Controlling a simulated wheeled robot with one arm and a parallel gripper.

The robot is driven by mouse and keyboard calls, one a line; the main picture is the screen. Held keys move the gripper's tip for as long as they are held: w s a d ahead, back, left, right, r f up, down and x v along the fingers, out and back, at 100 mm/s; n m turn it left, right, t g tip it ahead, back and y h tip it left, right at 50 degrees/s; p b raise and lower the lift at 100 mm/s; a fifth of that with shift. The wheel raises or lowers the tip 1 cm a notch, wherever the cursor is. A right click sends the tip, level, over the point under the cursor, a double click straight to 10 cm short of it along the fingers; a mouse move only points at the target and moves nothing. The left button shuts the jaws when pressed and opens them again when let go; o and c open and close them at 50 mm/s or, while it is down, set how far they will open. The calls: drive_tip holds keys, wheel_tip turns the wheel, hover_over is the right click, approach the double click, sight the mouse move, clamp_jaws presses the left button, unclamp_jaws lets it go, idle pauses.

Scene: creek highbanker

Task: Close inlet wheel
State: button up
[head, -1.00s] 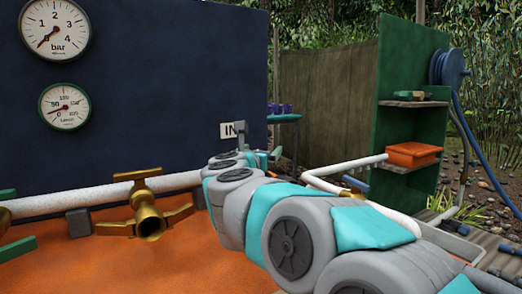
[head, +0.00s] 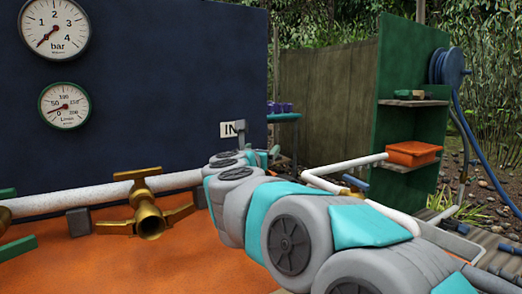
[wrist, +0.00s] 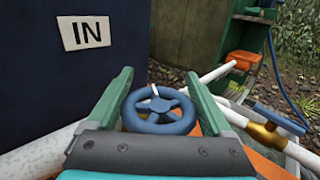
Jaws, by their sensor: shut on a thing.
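The blue inlet wheel (wrist: 159,111) is in the middle of the wrist view, a round spoked handwheel with a pale mark at the top of its rim. My gripper (wrist: 158,79) has its two green fingers on the left and right of the wheel and is shut on it. The lower part of the wheel is partly hidden by the gripper body. The white IN sign (wrist: 84,33) is on the dark panel to the upper left, and it also shows in the head view (head: 232,129). In the head view my arm hides the wheel and the gripper.
A brass valve (head: 147,214) sits on the white pipe (head: 85,200) to the left. Two gauges (head: 56,29) (head: 65,106) are on the dark panel (head: 170,80). A green shelf (head: 408,60) with an orange tray (head: 412,153) stands at right. A blue-handled brass valve (wrist: 266,133) is right of the wheel.

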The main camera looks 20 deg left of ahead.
drive_tip(key=shift+d+m+h, duration=0.1)
drive_tip(key=shift+m+h, duration=0.7)
drive_tip(key=shift+h, duration=0.4)
drive_tip(key=shift+d+m+h, duration=0.2)
drive_tip(key=shift+m+h, duration=0.2)
drive_tip(key=shift+h, duration=0.25)
drive_tip(key=shift+d+m+h, duration=0.2)
drive_tip(key=shift+m+h, duration=0.2)
drive_tip(key=shift+h, duration=0.25)
drive_tip(key=o, duration=1.1)
drive_tip(key=shift+o, duration=0.2)
drive_tip(key=v, duration=0.8)
drive_tip(key=shift+w+r, duration=0.1)
drive_tip(key=shift+r, duration=0.1)
